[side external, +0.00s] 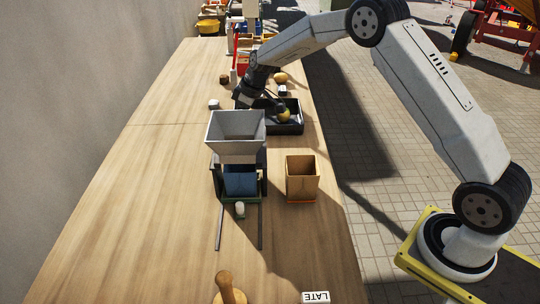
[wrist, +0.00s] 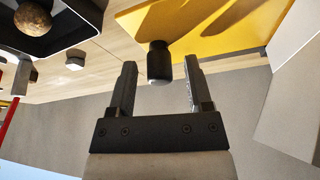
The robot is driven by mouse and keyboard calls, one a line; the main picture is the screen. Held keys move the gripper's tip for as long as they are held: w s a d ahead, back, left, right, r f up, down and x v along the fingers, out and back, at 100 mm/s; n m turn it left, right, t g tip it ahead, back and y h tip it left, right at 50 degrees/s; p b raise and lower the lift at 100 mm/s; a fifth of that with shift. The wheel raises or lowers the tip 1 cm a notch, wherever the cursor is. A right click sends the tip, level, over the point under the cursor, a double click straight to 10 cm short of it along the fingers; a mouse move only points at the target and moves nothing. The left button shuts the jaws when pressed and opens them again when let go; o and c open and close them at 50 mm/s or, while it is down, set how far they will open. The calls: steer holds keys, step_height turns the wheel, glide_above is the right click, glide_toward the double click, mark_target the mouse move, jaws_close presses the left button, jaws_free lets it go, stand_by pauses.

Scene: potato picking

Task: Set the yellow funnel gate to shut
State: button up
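The yellow funnel gate (wrist: 215,28) is a flat yellow plate across the top of the wrist view. My gripper (wrist: 160,68) is open, with a finger on each side of the knob and visible gaps between. In the side view my gripper is low behind the grey funnel (side external: 236,125), its fingers partly hidden. The gate is hidden in the side view, so how far it is open cannot be told.
A black tray (side external: 297,128) with a potato (side external: 284,115) lies behind the funnel. A blue container (side external: 240,179) stands under the funnel, and a wooden box (side external: 301,178) to its right. The table's left side is clear.

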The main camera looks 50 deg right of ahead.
steer(key=shift+r, duration=0.15)
steer(key=v, duration=0.7)
steer(key=shift+r, duration=0.25)
stand_by(0.3)
steer(key=shift+s+d, duration=0.1)
steer(key=shift+f, duration=0.15)
steer(key=c, duration=0.6)
steer(key=shift+s+d+f, duration=0.15)
steer(key=shift+f, duration=0.05)
jaws_close()
step_height(320, 180, down, 6)
steer(key=s+d+m+y, duration=0.2)
steer(key=m+y, duration=0.3)
steer(key=d+f+m+t+y, duration=0.1)
steer(key=d+m+t+y, duration=0.4)
steer(key=d+m+t, duration=0.4)
steer(key=shift+s+d+f+m, duration=0.2)
steer(key=shift+s+d+m, duration=0.05)
steer(key=shift+d+m, duration=0.4)
